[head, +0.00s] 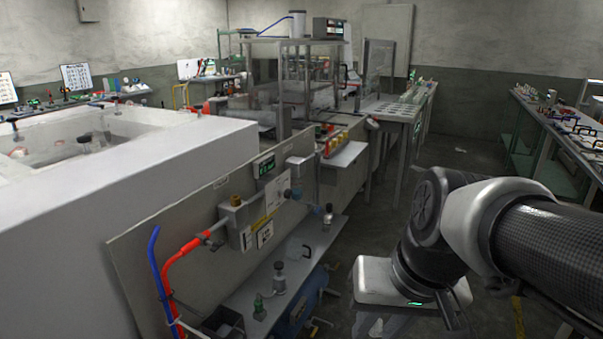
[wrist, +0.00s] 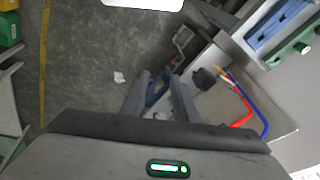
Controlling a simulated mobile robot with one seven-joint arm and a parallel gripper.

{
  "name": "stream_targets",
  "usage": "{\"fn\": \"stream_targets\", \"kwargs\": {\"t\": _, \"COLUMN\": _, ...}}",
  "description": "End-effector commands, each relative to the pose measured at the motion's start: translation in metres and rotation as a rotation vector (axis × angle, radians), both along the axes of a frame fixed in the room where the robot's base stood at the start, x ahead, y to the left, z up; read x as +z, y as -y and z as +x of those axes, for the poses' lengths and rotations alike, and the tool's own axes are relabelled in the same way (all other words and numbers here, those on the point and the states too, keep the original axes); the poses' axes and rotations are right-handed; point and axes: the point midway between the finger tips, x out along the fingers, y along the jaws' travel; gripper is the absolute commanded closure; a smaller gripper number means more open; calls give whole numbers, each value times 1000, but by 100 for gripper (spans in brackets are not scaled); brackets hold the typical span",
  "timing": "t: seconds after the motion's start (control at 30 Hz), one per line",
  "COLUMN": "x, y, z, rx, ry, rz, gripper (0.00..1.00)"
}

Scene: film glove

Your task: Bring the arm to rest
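My arm bends down at the lower right of the head view, its white and black wrist housing (head: 385,280) above the floor beside the grey panel. The fingers are hard to make out there near the bottom edge. In the wrist view, my gripper (wrist: 159,80) shows two grey fingers standing apart. No held object shows between them, only floor and a blue item further off. The dark hand body and its green light fill the bottom of that view.
A bench panel (head: 205,235) with red and blue hoses and a low shelf (head: 270,280) of small items stands close left of my arm. A large white unit (head: 120,180) is further left. Another bench (head: 560,135) runs along the right. Open floor (head: 455,155) lies between.

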Motion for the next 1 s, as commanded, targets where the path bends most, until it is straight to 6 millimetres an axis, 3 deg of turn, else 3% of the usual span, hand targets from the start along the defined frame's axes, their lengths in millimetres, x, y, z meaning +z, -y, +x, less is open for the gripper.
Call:
{"fn": "stream_targets", "kwargs": {"t": 0.27, "x": 36, "y": 31, "z": -13, "rx": 14, "ry": 216, "rz": -134, "gripper": 73}}
{"fn": "stream_targets", "kwargs": {"t": 0.3, "x": 49, "y": 33, "z": -14, "rx": 13, "ry": 228, "rz": -144, "gripper": 73}}
{"fn": "stream_targets", "kwargs": {"t": 0.83, "x": 181, "y": 32, "z": -13, "rx": 14, "ry": 216, "rz": -138, "gripper": 73}}
{"fn": "stream_targets", "kwargs": {"t": 1.0, "x": 197, "y": 32, "z": -13, "rx": 14, "ry": 215, "rz": -138, "gripper": 73}}
